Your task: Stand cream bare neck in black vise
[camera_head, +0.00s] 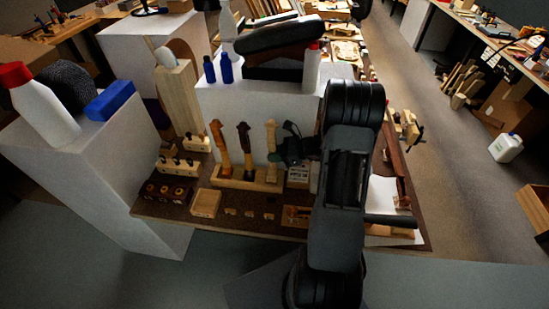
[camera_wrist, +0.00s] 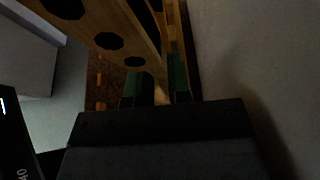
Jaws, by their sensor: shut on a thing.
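The cream bare neck (camera_head: 271,135) stands upright at the right end of a wooden rack (camera_head: 246,180) on the bench. My gripper (camera_head: 281,152) reaches in from the right at the neck's mid-height and is shut on it. In the wrist view the green-padded fingers of my gripper (camera_wrist: 156,92) have a pale piece of the neck (camera_wrist: 161,93) between them; most of the neck is hidden there. I cannot make out the black vise for certain; my arm covers part of the bench's right side.
An orange-brown neck (camera_head: 220,146) and a darker brown neck (camera_head: 247,150) stand in the rack to the left. A white block (camera_head: 223,100) rises close behind. A small wooden box (camera_head: 205,203) and several small pieces lie in front. A white sheet (camera_head: 383,196) lies right of my arm.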

